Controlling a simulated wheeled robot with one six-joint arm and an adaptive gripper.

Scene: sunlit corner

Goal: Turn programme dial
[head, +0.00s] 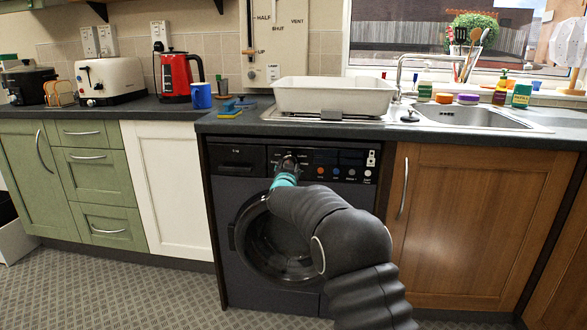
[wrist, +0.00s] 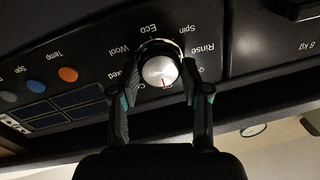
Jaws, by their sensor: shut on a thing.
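The programme dial (wrist: 160,71) is a round silver knob on the dark front panel of the washing machine (head: 228,189). In the wrist view the panel appears upside down, and the dial's red mark points toward the bottom of the picture. Labels such as Eco, Wool, Spin and Rinse ring the dial; some others are partly hidden by the fingers. My gripper (wrist: 156,82) is shut on the dial, one finger on each side. In the head view my gripper (head: 289,166) is at the panel and largely covers the dial.
Orange and blue buttons (wrist: 68,75) and dark displays sit beside the dial. The round door (head: 248,262) is below, partly behind my arm. The worktop above holds a white basin (head: 333,97), a red kettle (head: 180,76) and a toaster (head: 110,78). The patterned floor in front is clear.

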